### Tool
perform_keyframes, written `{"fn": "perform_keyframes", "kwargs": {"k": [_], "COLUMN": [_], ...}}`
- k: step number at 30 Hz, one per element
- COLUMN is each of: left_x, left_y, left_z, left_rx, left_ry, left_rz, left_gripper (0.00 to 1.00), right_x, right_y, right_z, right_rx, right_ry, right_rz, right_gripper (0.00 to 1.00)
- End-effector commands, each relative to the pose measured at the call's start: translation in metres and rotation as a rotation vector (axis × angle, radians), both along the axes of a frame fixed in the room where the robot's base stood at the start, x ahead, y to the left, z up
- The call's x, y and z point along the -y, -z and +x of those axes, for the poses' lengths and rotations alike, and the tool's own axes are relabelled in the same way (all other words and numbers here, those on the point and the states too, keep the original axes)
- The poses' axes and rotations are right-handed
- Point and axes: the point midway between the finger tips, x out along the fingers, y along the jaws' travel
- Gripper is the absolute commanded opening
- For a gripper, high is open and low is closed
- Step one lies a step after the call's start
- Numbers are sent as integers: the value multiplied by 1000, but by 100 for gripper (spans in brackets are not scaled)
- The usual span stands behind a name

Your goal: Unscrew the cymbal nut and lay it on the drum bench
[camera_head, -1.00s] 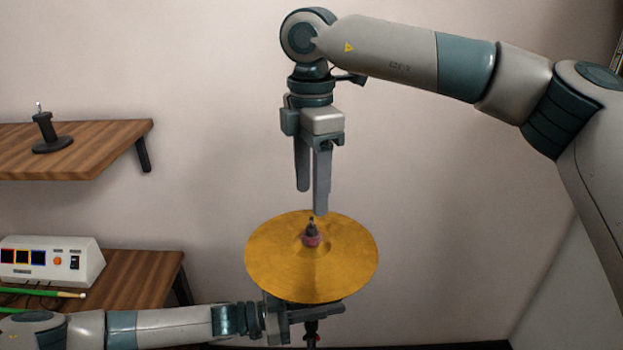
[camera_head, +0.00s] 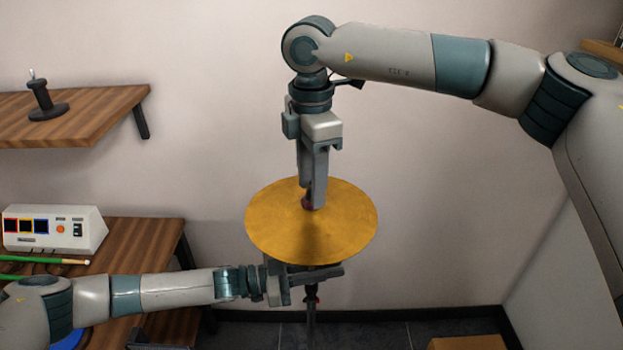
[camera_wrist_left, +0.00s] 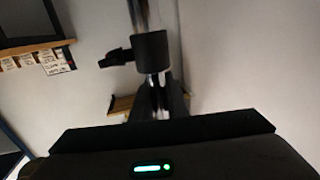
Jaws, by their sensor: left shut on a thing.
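The golden cymbal (camera_head: 345,225) lies nearly flat on its stand (camera_head: 311,320). The cymbal nut at its centre is mostly hidden behind my right gripper's fingers; a small reddish part (camera_head: 308,204) shows at their tips. My right gripper (camera_head: 312,200) points straight down over the cymbal's centre, its fingers close together; whether they grip the nut is unclear. My left gripper (camera_head: 315,274) is shut on the stand just under the cymbal; the stand's tube also shows in the left wrist view (camera_wrist_left: 151,48). The wooden drum bench (camera_head: 145,245) is at lower left.
A white control box (camera_head: 52,229) and green drumsticks (camera_head: 45,260) lie on the bench. Above it, a wooden shelf (camera_head: 100,110) holds a small black stand (camera_head: 43,102). A brown box (camera_head: 467,342) shows at the bottom right. The bench's right end looks clear.

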Motion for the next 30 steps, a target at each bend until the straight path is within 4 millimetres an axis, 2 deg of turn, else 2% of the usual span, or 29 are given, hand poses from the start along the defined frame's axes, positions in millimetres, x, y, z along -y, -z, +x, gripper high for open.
{"fn": "perform_keyframes", "kwargs": {"k": [1,3,4,11,15,20,30], "left_x": [0,0,0,0,0,0,0], "left_y": [-3,-3,-3,-3,-3,-3,-3], "left_z": [2,2,2,2,2,2,2], "left_rx": [3,3,3,3,3,3,3], "left_ry": [-2,-2,-2,-2,-2,-2,-2], "left_rz": [-3,-3,-3,-3,-3,-3,-3], "left_gripper": [0,0,0,0,0,0,0], "right_x": [0,0,0,0,0,0,-1], "right_y": [0,0,0,-1,-1,0,-1], "right_z": [0,0,0,0,0,0,0], "right_rx": [0,0,0,0,0,-1,-1], "right_ry": [0,0,0,-2,-58,-246,-775], "right_rz": [0,0,0,0,1,2,2], "right_gripper": [28,11,8,7,7,7,7]}}
